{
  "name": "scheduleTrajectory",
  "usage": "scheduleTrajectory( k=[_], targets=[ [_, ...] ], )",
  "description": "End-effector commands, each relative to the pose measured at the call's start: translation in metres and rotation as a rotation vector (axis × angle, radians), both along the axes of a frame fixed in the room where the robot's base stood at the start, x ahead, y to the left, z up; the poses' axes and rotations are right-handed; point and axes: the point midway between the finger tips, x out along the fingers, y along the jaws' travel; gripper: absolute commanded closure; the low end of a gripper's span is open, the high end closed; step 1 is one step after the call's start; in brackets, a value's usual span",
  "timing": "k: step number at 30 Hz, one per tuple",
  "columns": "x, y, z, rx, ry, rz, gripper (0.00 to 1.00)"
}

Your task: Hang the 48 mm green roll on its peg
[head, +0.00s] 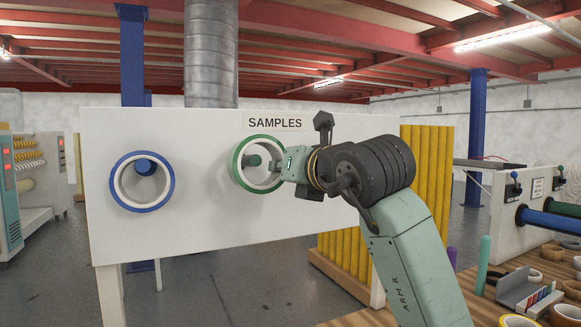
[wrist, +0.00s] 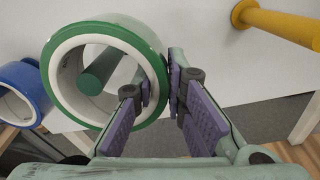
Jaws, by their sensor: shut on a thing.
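The green roll (head: 236,164) has a green outside and a white core, and is held upright with its opening facing me at the white board. My gripper (head: 281,164) is shut on the right side of its ring. In the wrist view, my gripper (wrist: 159,82) has one finger inside the hole and one outside the roll (wrist: 118,27). The green peg (head: 252,161) shows within the hole, and also in the wrist view (wrist: 101,72). It appears to reach into the hole, apart from the right inner wall. How deep it reaches is hard to tell.
The white board (head: 205,215) bears a SAMPLES sign (head: 274,122). A blue roll (head: 113,187) is around a blue peg (head: 146,166) at left. A yellow peg (wrist: 272,20) sticks out at right in the wrist view. A cluttered bench (head: 430,312) stands at lower right.

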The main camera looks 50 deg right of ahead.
Motion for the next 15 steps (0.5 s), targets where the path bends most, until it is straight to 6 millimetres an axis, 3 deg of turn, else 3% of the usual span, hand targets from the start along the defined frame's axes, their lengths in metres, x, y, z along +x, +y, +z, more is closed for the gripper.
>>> scheduleTrajectory(
  k=[15],
  targets=[
    [0.040, -0.021, -0.003, -0.001, 0.000, 0.001, 1.00]
  ],
)
